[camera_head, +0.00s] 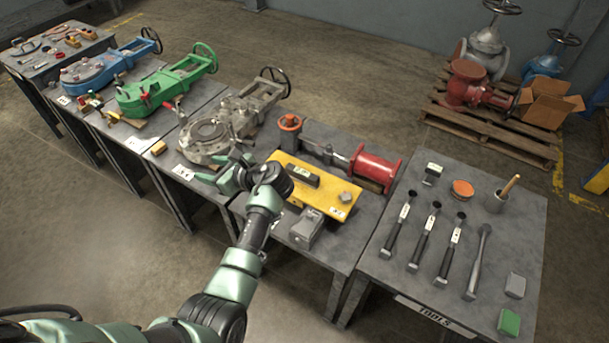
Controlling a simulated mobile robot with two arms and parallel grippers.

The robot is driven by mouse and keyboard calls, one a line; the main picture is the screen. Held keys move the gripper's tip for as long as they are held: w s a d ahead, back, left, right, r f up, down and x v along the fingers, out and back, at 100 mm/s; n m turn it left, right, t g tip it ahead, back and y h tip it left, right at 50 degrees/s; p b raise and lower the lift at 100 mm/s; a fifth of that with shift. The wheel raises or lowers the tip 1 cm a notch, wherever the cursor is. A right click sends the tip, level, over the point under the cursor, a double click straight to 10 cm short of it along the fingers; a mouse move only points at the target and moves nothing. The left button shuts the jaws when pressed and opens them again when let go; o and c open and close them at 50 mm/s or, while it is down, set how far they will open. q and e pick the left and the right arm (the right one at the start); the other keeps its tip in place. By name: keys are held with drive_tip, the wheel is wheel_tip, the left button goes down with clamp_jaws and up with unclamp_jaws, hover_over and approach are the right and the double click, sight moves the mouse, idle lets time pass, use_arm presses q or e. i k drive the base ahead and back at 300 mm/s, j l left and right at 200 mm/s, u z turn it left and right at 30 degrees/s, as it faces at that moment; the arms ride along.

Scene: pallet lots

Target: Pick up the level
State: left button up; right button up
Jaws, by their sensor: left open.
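A short dark bar with a pale green-white patch, which looks like the level (302,174), lies on a yellow plate (325,203) on the table in the middle. My left gripper (217,174) is open and empty, to the left of the bar, above the near edge of the table with the grey valve. Its wrist covers the left end of the yellow plate. My right gripper is not in view.
A grey block (307,228) and a red cylinder with shaft (375,166) share the middle table.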

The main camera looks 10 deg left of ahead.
sight(303, 176)
drive_tip(key=i+l, duration=0.1)
drive_tip(key=l, duration=0.35)
drive_tip(key=i+l, duration=0.15)
drive_tip(key=l, duration=0.3)
drive_tip(key=i+l, duration=0.1)
drive_tip(key=l, duration=0.35)
